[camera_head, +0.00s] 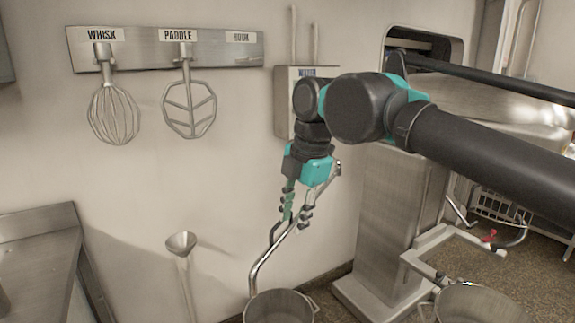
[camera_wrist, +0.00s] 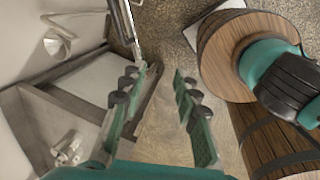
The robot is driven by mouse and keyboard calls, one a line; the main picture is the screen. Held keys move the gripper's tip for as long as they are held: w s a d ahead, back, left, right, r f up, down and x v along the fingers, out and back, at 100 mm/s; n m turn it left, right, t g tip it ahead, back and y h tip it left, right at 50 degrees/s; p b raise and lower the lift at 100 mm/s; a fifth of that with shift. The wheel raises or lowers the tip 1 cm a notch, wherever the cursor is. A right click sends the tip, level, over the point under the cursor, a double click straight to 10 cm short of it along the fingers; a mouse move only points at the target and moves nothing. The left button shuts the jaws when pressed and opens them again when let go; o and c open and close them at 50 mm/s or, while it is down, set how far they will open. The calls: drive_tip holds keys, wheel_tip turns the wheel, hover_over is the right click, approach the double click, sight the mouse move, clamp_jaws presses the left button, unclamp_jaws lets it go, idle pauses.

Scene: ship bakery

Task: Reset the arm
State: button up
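My gripper (camera_head: 295,215) hangs from my arm, pointing down, in front of the wall below the water box. It stands beside a bent metal pipe (camera_head: 268,262) and overlaps it in the head view, so I cannot tell there whether they touch. In the wrist view my gripper (camera_wrist: 165,70) has its two green fingers apart. Only floor shows between them. The pipe (camera_wrist: 124,20) passes beyond the left finger's tip there.
A metal pot (camera_head: 280,307) stands below the pipe. Whisk (camera_head: 113,112) and paddle (camera_head: 189,107) hang on a wall rack. A mixer bowl (camera_head: 478,303) is at lower right, a steel counter (camera_head: 35,250) at left. Wooden round things (camera_wrist: 225,60) show in the wrist view.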

drive_tip(key=w+d+f+m, duration=0.4)
drive_tip(key=w+f+m, duration=0.2)
drive_tip(key=f+m, duration=0.3)
drive_tip(key=d+f+m+t, duration=0.1)
drive_tip(key=d+f+m, duration=0.3)
drive_tip(key=f, duration=0.3)
drive_tip(key=s+d+f+m+h, duration=0.1)
drive_tip(key=d+f+m, duration=0.4)
drive_tip(key=f+m, duration=0.2)
drive_tip(key=d+f+m+t+h, duration=0.1)
drive_tip(key=d+f+m, duration=0.3)
drive_tip(key=f+m, duration=0.2)
wheel_tip(320, 180, down, 2)
drive_tip(key=shift+s+d+f+t, duration=0.1)
drive_tip(key=shift+s+d+t, duration=0.2)
drive_tip(key=shift+d, duration=0.1)
